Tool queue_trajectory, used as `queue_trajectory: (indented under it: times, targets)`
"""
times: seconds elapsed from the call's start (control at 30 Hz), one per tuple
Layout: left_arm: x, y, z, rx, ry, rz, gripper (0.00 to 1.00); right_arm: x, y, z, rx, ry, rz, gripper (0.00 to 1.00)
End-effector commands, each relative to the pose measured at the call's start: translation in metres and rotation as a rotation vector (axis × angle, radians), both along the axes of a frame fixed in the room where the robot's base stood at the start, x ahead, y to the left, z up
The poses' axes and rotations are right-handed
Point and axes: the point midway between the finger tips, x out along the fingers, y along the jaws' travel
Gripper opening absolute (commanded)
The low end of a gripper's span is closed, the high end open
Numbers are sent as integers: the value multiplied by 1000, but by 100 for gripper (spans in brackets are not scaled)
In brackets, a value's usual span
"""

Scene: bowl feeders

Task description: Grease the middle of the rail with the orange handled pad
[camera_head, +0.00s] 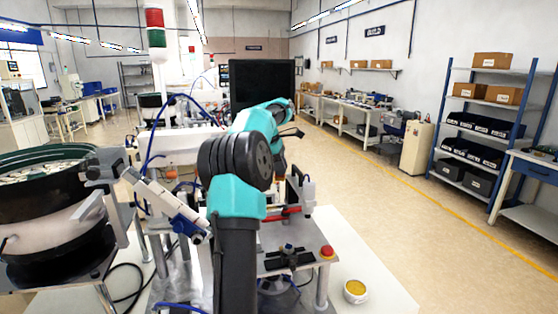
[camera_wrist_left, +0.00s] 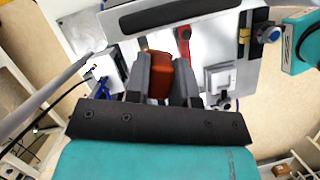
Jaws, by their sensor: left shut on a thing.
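My left gripper (camera_wrist_left: 160,82) is shut on the orange handle of the pad (camera_wrist_left: 159,78) in the left wrist view. The handle sits upright between the two dark fingers. The pad's working face is hidden. In the head view my teal and black arm hides the fingertips and the pad. A long dark bar (camera_wrist_left: 180,15) crosses the top of the left wrist view above a pale plate; I cannot tell if it is the rail. A white tub with yellow contents (camera_head: 355,290) stands on the white table at the lower right. My right gripper is not in view.
A red lever (camera_wrist_left: 184,45) lies just beyond the fingers. A red button (camera_head: 327,252) sits on the machine plate. A large bowl feeder (camera_head: 45,205) stands at the left. Blue hoses and posts crowd the middle. The table right of the plate is mostly clear.

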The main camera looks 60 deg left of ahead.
Motion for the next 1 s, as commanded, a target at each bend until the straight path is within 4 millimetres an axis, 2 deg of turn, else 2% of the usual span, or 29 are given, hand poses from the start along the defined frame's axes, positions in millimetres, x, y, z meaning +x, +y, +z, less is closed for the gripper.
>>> queue_trajectory:
  times: [0.2,0.4,1.0]
  targets:
    - [11,10,-27,-3,-6,212,0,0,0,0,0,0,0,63]
    - [16,15,-41,-8,-15,326,0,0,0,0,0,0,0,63]
    - [18,16,-46,-9,-17,349,0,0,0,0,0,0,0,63]
